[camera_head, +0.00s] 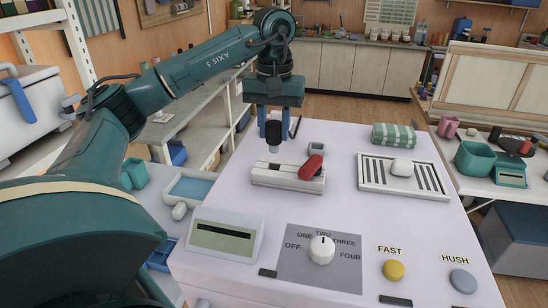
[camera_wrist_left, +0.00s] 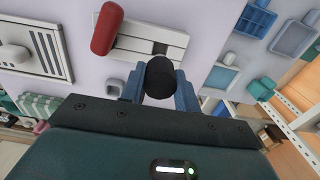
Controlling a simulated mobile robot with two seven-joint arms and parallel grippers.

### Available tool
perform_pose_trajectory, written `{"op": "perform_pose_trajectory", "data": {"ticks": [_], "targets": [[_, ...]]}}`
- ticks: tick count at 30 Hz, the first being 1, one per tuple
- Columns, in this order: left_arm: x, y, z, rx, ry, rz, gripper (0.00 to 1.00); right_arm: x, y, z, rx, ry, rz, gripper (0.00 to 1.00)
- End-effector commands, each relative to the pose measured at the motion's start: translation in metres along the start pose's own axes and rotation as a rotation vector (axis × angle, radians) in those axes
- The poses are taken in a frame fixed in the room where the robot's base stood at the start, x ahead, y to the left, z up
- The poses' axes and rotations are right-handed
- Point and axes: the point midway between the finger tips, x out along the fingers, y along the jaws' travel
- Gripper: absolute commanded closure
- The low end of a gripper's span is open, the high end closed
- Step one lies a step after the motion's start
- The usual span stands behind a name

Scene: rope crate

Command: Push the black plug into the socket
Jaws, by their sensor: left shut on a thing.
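The black plug (camera_head: 273,137) is held upright between the blue fingers of my left gripper (camera_head: 276,127), which is shut on it. The plug is over the left part of a white socket strip (camera_head: 288,180); I cannot tell whether its lower end touches the strip. In the left wrist view the plug (camera_wrist_left: 160,78) sits between the fingers (camera_wrist_left: 160,88), next to a dark socket opening on the strip (camera_wrist_left: 135,43). A red plug (camera_head: 312,166) stands at the strip's right end. My right gripper is not in view.
The strip lies on a pale worktop with a small grey block (camera_head: 316,148) behind it. A slotted tray (camera_head: 366,180) and a striped green cloth (camera_head: 394,134) are to the right. A dial (camera_head: 321,250), a display box (camera_head: 224,236) and yellow button (camera_head: 394,270) are in front.

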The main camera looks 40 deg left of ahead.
Motion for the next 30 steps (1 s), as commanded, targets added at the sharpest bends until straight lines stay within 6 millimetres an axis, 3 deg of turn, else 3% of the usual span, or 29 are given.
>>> {"op": "perform_pose_trajectory", "data": {"ticks": [30], "targets": [[0.033,0.000,0.000,0.000,0.001,0.000,0.98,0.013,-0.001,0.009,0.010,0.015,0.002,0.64]]}}
